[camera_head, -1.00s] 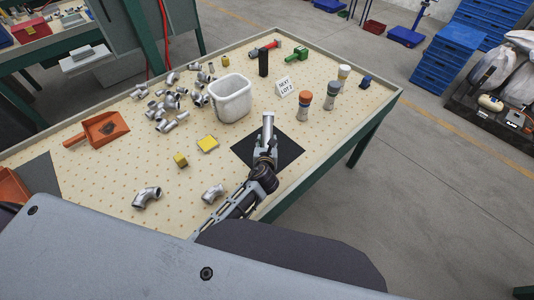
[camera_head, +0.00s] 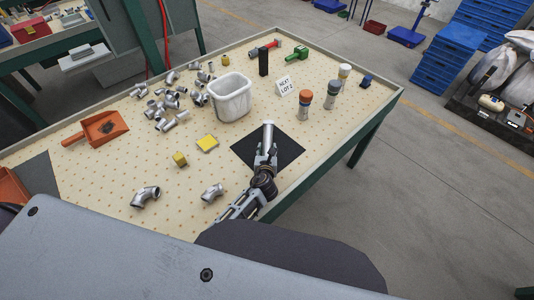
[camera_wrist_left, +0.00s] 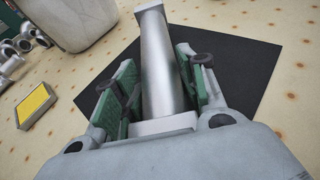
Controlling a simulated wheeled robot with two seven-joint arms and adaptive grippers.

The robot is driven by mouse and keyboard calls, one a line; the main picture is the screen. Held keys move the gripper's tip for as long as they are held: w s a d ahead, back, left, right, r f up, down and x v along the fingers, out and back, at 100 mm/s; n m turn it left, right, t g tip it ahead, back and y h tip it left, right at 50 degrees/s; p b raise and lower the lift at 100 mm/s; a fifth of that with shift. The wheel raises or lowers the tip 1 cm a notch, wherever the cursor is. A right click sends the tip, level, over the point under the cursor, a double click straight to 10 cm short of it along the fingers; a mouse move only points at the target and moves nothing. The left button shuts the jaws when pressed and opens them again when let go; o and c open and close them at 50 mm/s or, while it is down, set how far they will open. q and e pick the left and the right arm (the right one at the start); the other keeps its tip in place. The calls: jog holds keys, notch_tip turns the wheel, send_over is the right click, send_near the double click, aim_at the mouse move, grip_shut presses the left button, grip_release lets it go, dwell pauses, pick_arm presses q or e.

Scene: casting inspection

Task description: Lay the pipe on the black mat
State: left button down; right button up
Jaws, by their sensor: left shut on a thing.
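The pipe is a grey metal tube (camera_head: 268,136) with wider ends; it also shows large in the left wrist view (camera_wrist_left: 160,65). My left gripper (camera_head: 266,157) is shut on the pipe, with its green-padded fingers on both sides of it in the left wrist view (camera_wrist_left: 160,85). The black mat (camera_head: 288,150) lies flat on the table near its front edge. The pipe is over the mat; I cannot tell whether it touches it. The gripper and pipe hide part of the mat. My right gripper is not in view.
A white bin (camera_head: 231,97) stands behind the mat, with several loose metal fittings (camera_head: 165,105) to its left. A yellow pad (camera_head: 207,143) lies left of the mat. An orange-topped bottle (camera_head: 304,104) stands behind it to the right. Two pipe elbows (camera_head: 145,197) (camera_head: 212,192) lie at the front left.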

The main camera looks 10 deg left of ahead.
pick_arm(q)
jog(key=shift+f, duration=0.4)
jog(key=shift+f, duration=0.15)
jog(key=c, duration=0.8)
grip_release()
jog(key=shift+f, duration=0.1)
